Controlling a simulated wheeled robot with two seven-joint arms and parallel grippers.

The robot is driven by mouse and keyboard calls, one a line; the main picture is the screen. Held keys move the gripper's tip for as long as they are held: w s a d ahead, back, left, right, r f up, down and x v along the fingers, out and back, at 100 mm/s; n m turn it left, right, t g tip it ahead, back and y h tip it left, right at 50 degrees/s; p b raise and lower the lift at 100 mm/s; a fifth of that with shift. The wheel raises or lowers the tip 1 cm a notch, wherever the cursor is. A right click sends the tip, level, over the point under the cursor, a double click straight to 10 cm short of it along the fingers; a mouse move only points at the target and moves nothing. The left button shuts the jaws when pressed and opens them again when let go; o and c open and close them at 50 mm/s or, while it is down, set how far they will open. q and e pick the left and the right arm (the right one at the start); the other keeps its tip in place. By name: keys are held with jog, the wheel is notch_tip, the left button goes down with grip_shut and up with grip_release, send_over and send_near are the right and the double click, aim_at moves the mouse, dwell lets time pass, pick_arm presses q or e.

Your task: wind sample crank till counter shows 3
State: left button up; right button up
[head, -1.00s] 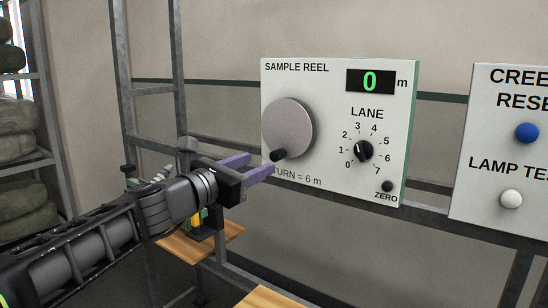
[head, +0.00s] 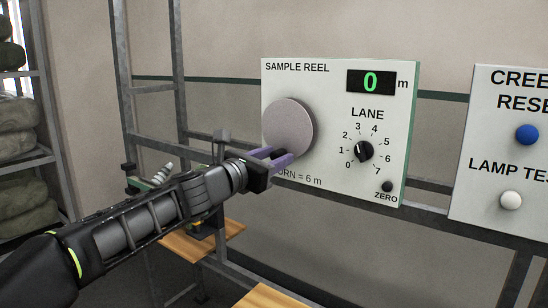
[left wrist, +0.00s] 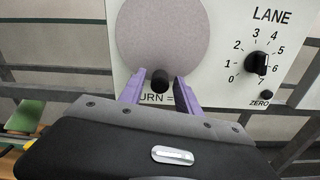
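The sample reel crank is a round grey disc (head: 289,127) on a white panel (head: 335,85). Its black knob (left wrist: 160,80) is at the bottom of the disc in the left wrist view. The counter (head: 371,82) shows a green 0. My left gripper (head: 281,156) is at the knob, with its purple fingers apart. In the left wrist view the fingers (left wrist: 157,90) stand on either side of the knob, with gaps visible. My right gripper is not in view.
On the same panel are a black lane selector (head: 364,151) and a small zero button (head: 387,186). A second panel (head: 480,140) with a blue button (head: 526,133) and a white button (head: 511,199) is at the right. Metal frame bars run behind.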

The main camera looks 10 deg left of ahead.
pick_arm(q)
grip_shut()
dwell(1.2)
